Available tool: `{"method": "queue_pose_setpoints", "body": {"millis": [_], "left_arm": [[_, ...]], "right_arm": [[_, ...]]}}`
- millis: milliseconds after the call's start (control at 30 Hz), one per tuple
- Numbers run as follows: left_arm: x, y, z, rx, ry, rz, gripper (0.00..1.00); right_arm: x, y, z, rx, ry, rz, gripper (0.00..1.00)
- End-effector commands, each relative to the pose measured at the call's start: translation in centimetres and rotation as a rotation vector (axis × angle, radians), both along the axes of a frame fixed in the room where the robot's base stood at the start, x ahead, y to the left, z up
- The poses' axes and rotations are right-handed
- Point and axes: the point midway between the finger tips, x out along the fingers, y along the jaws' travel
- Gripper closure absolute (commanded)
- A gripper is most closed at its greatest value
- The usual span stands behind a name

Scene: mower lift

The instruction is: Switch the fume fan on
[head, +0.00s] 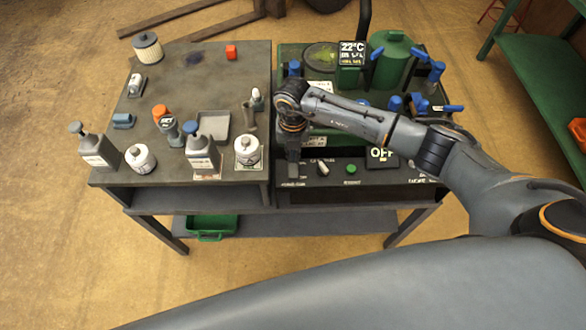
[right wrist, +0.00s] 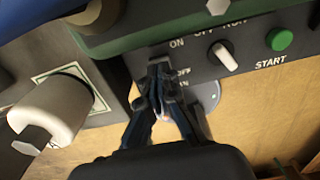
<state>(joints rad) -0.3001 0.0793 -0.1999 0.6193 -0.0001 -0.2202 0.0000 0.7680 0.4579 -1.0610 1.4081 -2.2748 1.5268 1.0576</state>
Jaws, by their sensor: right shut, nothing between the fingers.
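The control panel (head: 330,176) runs along the front of the green machine. At its left end are "ON" and "OFF" labels (right wrist: 178,57), with a partly covered label below them. My right gripper (head: 293,172) is shut and empty, pointing down at this left end. In the right wrist view its fingertips (right wrist: 159,68) lie beside these labels and hide the switch there, so its position and any contact cannot be told. A small display (head: 382,154) on the machine reads "OFF". My left gripper is not in view.
A pale rotary knob (right wrist: 226,56) and a green START button (right wrist: 280,40) sit right of the gripper. A white capped jar (head: 248,152) stands close on its left, on the grey bench (head: 225,75). Several bottles and blue-handled valves stand nearby.

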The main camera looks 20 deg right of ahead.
Motion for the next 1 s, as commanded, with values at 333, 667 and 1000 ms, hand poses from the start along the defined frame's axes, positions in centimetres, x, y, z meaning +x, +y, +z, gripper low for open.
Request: {"method": "queue_pose_setpoints", "body": {"millis": [333,667,1000], "left_arm": [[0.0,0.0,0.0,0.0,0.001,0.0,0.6],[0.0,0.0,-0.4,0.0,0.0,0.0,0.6],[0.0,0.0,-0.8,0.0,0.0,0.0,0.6]], "right_arm": [[0.0,0.0,-0.1,0.0,0.0,0.0,1.0],[0.0,0.0,-0.5,0.0,0.0,0.0,1.0],[0.0,0.0,-1.0,0.0,0.0,0.0,1.0]]}}
